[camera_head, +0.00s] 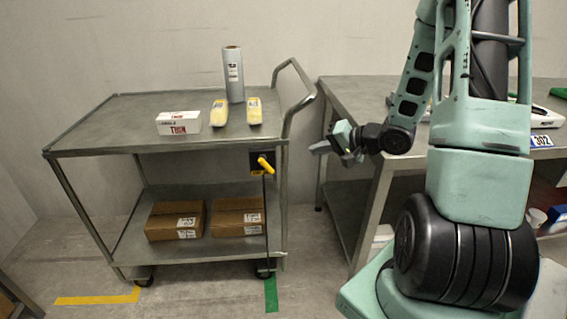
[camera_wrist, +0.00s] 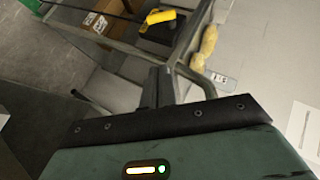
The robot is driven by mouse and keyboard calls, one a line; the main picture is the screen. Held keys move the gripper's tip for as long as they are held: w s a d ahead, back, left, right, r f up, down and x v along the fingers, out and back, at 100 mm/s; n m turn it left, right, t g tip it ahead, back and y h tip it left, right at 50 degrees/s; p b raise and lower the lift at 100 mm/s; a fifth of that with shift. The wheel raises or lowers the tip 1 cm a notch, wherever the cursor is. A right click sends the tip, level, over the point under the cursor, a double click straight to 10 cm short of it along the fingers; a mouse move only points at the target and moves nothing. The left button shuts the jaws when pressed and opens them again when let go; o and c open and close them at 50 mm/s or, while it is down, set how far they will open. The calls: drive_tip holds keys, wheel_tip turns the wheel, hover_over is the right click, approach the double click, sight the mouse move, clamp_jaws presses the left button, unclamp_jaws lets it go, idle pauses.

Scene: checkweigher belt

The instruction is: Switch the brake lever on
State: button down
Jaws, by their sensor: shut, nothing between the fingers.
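The brake lever (camera_head: 265,165) is a yellow handle on a black plate at the right front corner of the cart (camera_head: 95,147), just under its top shelf. It points up and to the left, with a thin dark rod or cable running down below it. In the wrist view the yellow lever (camera_wrist: 160,16) shows near the top, on its dark plate. My gripper (camera_head: 318,149) is to the right of the lever, apart from it, pointing left toward the cart. In the wrist view its fingers (camera_wrist: 158,88) are together and empty.
The cart's top holds a white box (camera_head: 178,123), two yellow-white packs (camera_head: 219,113) and a roll (camera_head: 233,75). Two cardboard boxes (camera_head: 175,221) lie on its lower shelf. The curved push handle (camera_head: 312,92) rises near my gripper. A steel table (camera_head: 350,100) stands at right.

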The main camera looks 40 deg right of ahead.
drive_tip(key=b, duration=0.3)
approach(266, 164)
drive_tip(key=w+d+f, duration=0.2)
drive_tip(key=w+d, duration=0.2)
drive_tip(key=a, duration=0.1)
drive_tip(key=w+a+f+b, duration=0.1)
drive_tip(key=a+f, duration=0.1)
drive_tip(key=shift+w+a+f, duration=0.2)
drive_tip(key=shift+w, duration=0.2)
drive_tip(key=shift+d, duration=0.15)
drive_tip(key=shift+f, duration=0.1)
